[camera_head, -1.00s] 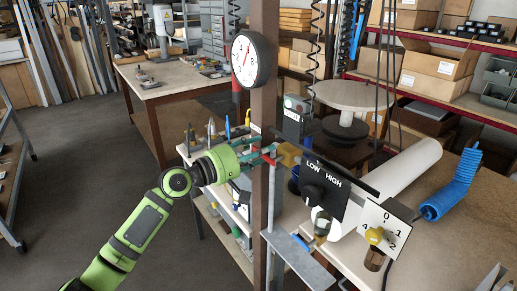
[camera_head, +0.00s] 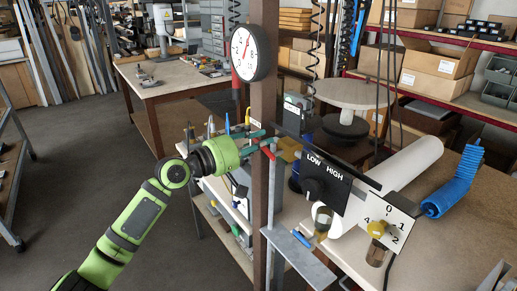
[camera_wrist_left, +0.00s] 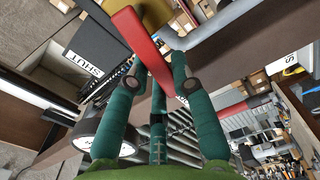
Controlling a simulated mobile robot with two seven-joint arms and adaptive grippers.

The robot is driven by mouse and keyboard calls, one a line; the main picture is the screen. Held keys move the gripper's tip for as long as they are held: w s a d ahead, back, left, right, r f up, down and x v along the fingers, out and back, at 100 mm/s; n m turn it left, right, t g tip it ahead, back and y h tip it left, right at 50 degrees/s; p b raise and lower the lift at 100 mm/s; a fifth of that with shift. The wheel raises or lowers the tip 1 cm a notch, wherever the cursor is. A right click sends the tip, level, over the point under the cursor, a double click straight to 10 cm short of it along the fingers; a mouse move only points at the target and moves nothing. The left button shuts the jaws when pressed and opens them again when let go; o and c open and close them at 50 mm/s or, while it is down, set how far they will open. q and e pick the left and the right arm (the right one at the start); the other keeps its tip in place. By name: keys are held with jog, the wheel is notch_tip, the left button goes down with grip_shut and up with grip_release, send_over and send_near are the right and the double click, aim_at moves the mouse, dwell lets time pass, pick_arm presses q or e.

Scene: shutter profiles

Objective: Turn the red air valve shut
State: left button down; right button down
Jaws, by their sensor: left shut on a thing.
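The red valve lever (camera_wrist_left: 143,45) runs diagonally through the upper middle of the left wrist view, beside a brass-coloured body (camera_wrist_left: 152,12). My left gripper (camera_wrist_left: 160,80) has its green fingers on either side of the lever and is shut on it. In the head view my left gripper (camera_head: 262,141) reaches from the left to the post, where a little of the red lever (camera_head: 268,152) shows by the brass valve body (camera_head: 289,149). Fingers hide much of the lever there. A "SHUT" label (camera_wrist_left: 83,63) is left of the lever in the wrist view. My right gripper is not in view.
A round gauge (camera_head: 246,52) hangs on the brown post (camera_head: 263,100) above the valve. Right of the valve are a black LOW/HIGH panel (camera_head: 335,183), a white cylinder (camera_head: 410,165) and a numbered dial plate (camera_head: 391,218). The floor (camera_head: 80,150) at left is clear.

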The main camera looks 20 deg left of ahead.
pick_arm(q)
jog(key=m, duration=0.1)
jog(key=r+m+b, duration=0.1)
jog(key=m, duration=0.2)
jog(key=shift+s+d+r+b, duration=0.15)
jog(key=shift+s+d+b, duration=0.1)
jog(key=shift+d+b, duration=0.1)
jog(key=m, duration=0.2)
jog(key=d+r+m+b, duration=0.1)
jog(key=shift+s+m, duration=0.3)
jog(key=shift+s, duration=0.05)
jog(key=m, duration=0.1)
jog(key=s+d+r+m+b, duration=0.1)
jog(key=m, duration=0.1)
jog(key=shift+m, duration=0.3)
jog(key=shift+s+d+m, duration=0.25)
jog(key=shift+d+m, duration=0.1)
jog(key=shift+m, duration=0.7)
jog(key=shift+s+d+m, duration=0.25)
jog(key=shift+d+m, duration=0.1)
jog(key=shift+m, duration=0.7)
jog(key=c, duration=1)
grip_release()
jog(key=shift+c, duration=0.2)
